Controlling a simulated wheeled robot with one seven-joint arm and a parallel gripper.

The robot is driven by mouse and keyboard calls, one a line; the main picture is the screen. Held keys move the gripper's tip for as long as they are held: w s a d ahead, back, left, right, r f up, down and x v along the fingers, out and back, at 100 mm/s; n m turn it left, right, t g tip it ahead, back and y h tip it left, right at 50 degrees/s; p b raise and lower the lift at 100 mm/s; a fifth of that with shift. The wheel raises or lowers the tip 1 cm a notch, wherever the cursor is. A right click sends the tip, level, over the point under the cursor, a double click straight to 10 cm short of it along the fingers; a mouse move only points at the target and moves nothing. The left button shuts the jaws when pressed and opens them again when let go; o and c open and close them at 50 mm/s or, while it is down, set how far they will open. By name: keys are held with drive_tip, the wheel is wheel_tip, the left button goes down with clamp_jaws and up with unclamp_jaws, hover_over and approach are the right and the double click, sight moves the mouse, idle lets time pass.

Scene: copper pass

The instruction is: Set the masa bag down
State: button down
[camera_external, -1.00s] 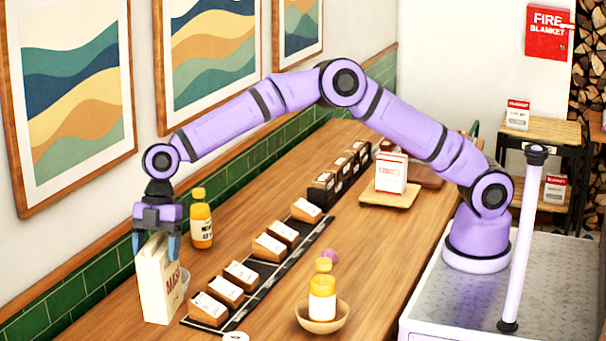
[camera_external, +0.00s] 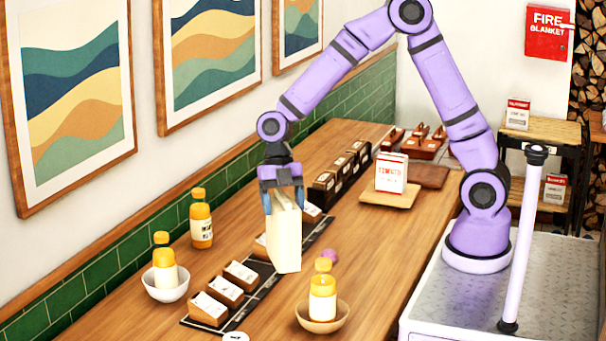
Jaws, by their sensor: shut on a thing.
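The masa bag (camera_external: 286,240) is a cream upright packet near the middle of the counter. My gripper (camera_external: 283,196) is shut on its top from above. The bag hangs upright in front of the black tray strip and hides part of it and of a wooden box there. Its printed side is turned out of view. I cannot tell whether its bottom touches the counter.
A wooden bowl (camera_external: 336,322) with a yellow-capped bottle (camera_external: 322,297) stands close in front. A white bowl (camera_external: 168,290) with another bottle and a standing bottle (camera_external: 201,222) are at left. A tomato box (camera_external: 391,172) stands on a wooden board (camera_external: 404,199). A purple onion (camera_external: 330,256) lies beside the bag.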

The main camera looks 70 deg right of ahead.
drive_tip(key=s+d+f+n, duration=0.1)
drive_tip(key=s+d, duration=0.5)
wheel_tip(320, 180, down, 8)
idle(0.4)
drive_tip(key=shift+a, duration=0.1)
drive_tip(key=shift+c, duration=0.2)
unclamp_jaws()
drive_tip(key=shift+f, duration=0.1)
